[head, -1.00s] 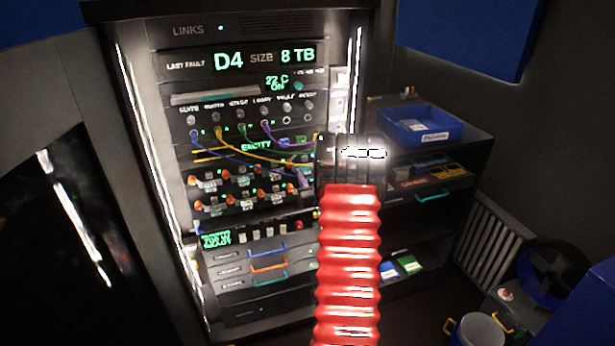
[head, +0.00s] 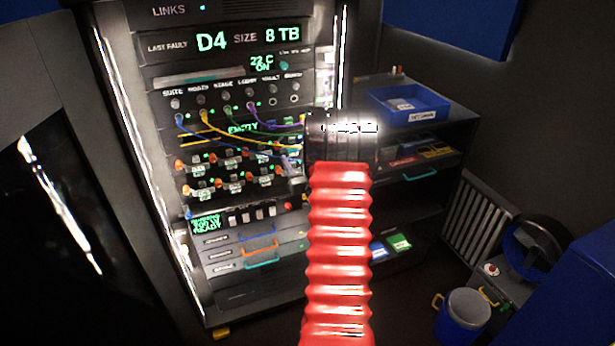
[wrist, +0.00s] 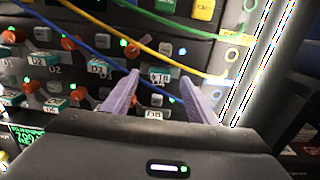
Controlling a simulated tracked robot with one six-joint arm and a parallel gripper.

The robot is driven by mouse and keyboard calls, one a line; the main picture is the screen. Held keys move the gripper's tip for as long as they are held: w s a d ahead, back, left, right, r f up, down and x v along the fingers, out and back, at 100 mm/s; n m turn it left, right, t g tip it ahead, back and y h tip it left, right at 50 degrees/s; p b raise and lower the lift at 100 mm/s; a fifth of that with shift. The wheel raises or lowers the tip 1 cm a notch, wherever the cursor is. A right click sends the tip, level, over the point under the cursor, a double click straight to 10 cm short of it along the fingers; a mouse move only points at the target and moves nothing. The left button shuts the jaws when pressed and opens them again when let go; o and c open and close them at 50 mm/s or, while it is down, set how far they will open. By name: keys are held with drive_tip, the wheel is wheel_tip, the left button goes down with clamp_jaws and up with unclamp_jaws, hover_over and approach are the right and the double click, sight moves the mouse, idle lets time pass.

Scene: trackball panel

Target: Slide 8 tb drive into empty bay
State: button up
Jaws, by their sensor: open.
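Two rows of labelled drive bays (head: 225,172) with orange knobs and green lights run across the rack; D1 (wrist: 97,68) and D2 (wrist: 50,75) are readable in the wrist view. My gripper (wrist: 158,88) is open, its two lavender fingers pointing at the right end of the rows. A small labelled unit (wrist: 160,77) shows between the fingertips; nothing is visibly held. In the head view my arm hides most of the gripper. I cannot make out the 8 TB drive or tell which bay is empty. The rack display (head: 211,42) reads last fault D4, size 8 TB.
Blue, yellow and green cables (wrist: 165,55) hang across the rack close to my fingers. A bright vertical rack edge (wrist: 262,65) stands to their right. A side shelf (head: 430,105) holds a blue bin (head: 408,104). A blue bucket (head: 463,315) stands on the floor at right.

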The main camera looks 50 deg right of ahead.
drive_tip(key=v, duration=1.1)
drive_tip(key=shift+a+f, duration=0.1)
idle(0.6)
